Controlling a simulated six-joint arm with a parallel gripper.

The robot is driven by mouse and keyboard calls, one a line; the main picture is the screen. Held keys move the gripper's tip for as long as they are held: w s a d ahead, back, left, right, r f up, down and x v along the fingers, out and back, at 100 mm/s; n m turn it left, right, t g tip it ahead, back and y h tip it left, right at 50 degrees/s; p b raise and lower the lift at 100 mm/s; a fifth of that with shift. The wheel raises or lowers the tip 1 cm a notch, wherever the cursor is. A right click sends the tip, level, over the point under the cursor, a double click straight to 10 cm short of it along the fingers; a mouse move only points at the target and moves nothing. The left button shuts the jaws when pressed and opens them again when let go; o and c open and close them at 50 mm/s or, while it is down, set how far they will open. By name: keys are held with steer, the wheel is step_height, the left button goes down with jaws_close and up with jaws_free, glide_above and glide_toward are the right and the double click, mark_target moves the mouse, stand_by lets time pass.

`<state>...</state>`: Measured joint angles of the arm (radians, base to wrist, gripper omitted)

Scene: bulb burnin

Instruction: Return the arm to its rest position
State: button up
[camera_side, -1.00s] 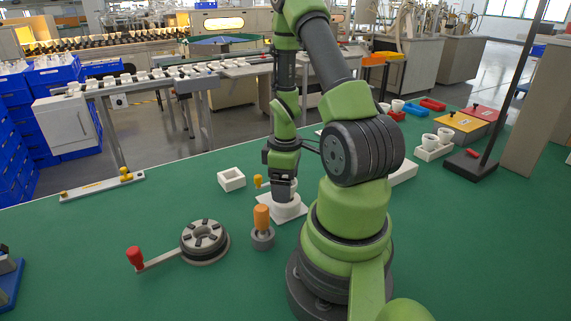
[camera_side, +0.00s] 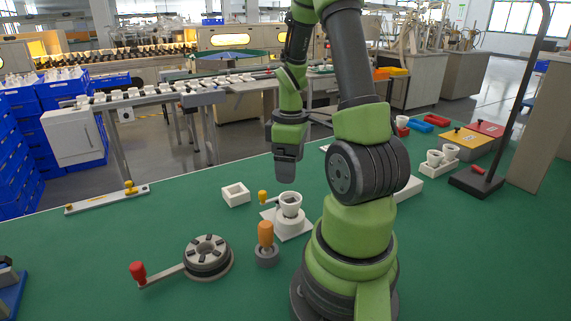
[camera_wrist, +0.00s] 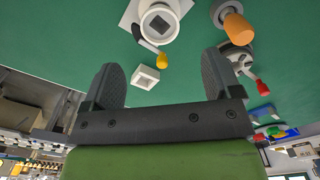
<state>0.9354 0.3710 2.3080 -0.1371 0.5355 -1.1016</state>
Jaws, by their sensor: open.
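My gripper (camera_side: 287,178) hangs above the green table in the side view, apart from everything below it. In the wrist view my gripper (camera_wrist: 160,88) has its two dark fingers spread wide, with nothing between them. Below it a white cup-shaped piece (camera_side: 290,204) sits in a fixture on a white square base (camera_side: 292,229) with a yellow-knobbed lever (camera_side: 263,197). The wrist view shows the same piece (camera_wrist: 159,22) from above with a dark square inside and the yellow knob (camera_wrist: 161,60) beside it.
An orange-handled tool (camera_side: 265,235) stands in front of the fixture. A round dark clamp with a red-knobbed crank (camera_side: 207,257) lies front left. A small white square box (camera_side: 236,194) is left of the fixture. A tall dark stand (camera_side: 478,183) and white cups (camera_side: 440,158) are at right.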

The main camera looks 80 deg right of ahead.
steer(key=w+a+r+m+t+h, duration=0.1)
steer(key=w+a+r+t, duration=0.1)
steer(key=w+a+r, duration=0.3)
steer(key=s+a+r+m+t+y, duration=0.1)
steer(key=s+a+r+t, duration=0.1)
steer(key=a+r, duration=0.3)
steer(key=s+a+r+m+t+y, duration=0.2)
steer(key=a+r, duration=0.4)
steer(key=a, duration=0.5)
steer(key=shift+r+t, duration=0.3)
steer(key=shift+t, duration=0.3)
steer(key=shift+s+a, duration=0.1)
